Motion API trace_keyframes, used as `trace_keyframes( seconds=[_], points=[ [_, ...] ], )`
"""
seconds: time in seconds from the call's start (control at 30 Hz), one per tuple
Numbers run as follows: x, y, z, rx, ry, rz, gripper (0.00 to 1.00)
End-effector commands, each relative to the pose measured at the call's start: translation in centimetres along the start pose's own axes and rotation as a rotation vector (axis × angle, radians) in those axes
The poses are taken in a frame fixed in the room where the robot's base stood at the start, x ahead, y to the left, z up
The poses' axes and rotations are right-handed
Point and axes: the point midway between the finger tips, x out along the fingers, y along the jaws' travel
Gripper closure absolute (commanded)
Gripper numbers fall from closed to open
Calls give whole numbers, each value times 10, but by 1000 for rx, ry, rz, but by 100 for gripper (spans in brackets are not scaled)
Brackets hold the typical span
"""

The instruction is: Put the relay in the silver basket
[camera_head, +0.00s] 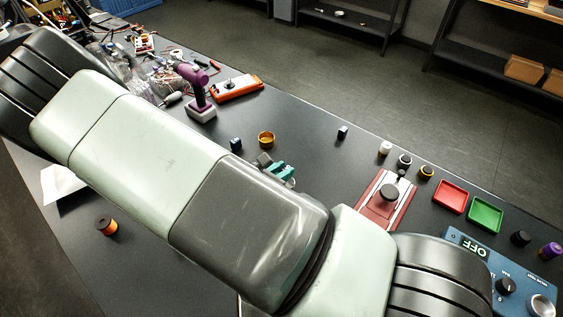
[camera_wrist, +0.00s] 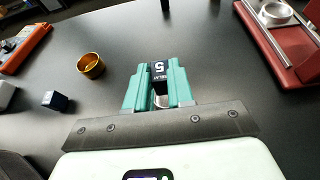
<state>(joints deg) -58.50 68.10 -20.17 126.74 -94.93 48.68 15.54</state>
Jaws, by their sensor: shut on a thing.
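The relay (camera_wrist: 158,74) is a small dark block with a white "5" and lettering on its face. My gripper (camera_wrist: 157,66) has teal fingers, shut on the relay from both sides. In the head view the teal fingers of my gripper (camera_head: 281,171) show beside my arm, over the black table, and the relay cannot be made out clearly. A small silvery rounded patch (camera_wrist: 161,101) shows between the fingers below the relay; I cannot tell whether it is the silver basket. A gold round basket (camera_head: 266,139) stands near the gripper, at its left in the wrist view (camera_wrist: 90,65).
A dark blue cube (camera_head: 236,145) stands beside the gold basket. Another dark cube (camera_head: 342,132) is farther right. A red press-like fixture (camera_head: 372,205), red tray (camera_head: 451,196) and green tray (camera_head: 486,214) are at right. My arm hides much of the table.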

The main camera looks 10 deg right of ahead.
Motion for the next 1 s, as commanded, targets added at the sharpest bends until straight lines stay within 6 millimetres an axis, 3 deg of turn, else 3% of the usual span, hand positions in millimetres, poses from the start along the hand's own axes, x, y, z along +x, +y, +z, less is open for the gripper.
trace_keyframes(
  seconds=[0.2, 0.57, 0.6, 0.77, 1.0],
  points=[
    [6, 0, -13, 0, 0, -1, 100],
    [7, 0, -16, 1, 0, 0, 100],
    [7, 0, -16, 1, 0, 0, 75],
    [7, 0, -16, 1, 0, 0, 50],
    [7, 0, -16, 1, 0, 0, 48]
  ],
)
